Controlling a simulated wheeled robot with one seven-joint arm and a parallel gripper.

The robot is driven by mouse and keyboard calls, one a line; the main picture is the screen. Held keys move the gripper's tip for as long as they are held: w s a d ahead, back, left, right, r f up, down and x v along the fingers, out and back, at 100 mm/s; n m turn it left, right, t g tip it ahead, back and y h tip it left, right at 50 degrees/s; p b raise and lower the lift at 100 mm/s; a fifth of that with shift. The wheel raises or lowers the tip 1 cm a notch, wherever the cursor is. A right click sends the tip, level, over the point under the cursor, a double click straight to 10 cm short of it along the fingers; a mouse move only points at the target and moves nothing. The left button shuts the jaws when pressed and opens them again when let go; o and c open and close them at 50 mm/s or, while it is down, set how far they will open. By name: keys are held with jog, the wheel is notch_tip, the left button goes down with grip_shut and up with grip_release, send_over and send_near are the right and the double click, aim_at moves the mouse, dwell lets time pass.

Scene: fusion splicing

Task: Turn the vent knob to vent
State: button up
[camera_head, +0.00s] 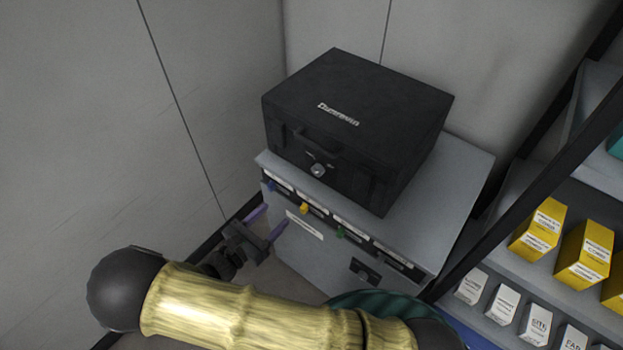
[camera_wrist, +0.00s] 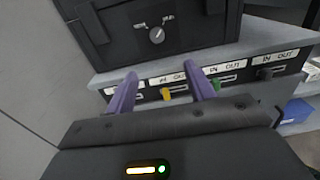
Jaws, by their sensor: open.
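In the wrist view the knob (camera_wrist: 157,35) has a pointer mark and small labels on either side, too small to read. My gripper (camera_head: 268,220) is open and empty, with two purple fingers. It is in front of the cabinet, lower than the knob and to its left in the head view. In the wrist view my gripper (camera_wrist: 160,88) has its fingers below the knob, one on each side of it, apart from it.
The black case (camera_head: 350,110) stands on a grey cabinet (camera_head: 462,170). The cabinet's front edge has IN/OUT labels and coloured levers, including yellow (camera_wrist: 166,94) and green (camera_wrist: 215,85). A shelf with yellow boxes (camera_head: 538,229) is at right. Walls close in behind and at left.

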aim_at(315, 173)
jog(key=shift+a, duration=0.25)
jog(key=shift+d, duration=0.1)
jog(key=p+x, duration=0.3)
jog(key=x, duration=1.4)
jog(key=shift+w+r, duration=0.1)
jog(key=shift+w, duration=0.2)
jog(key=c, duration=1)
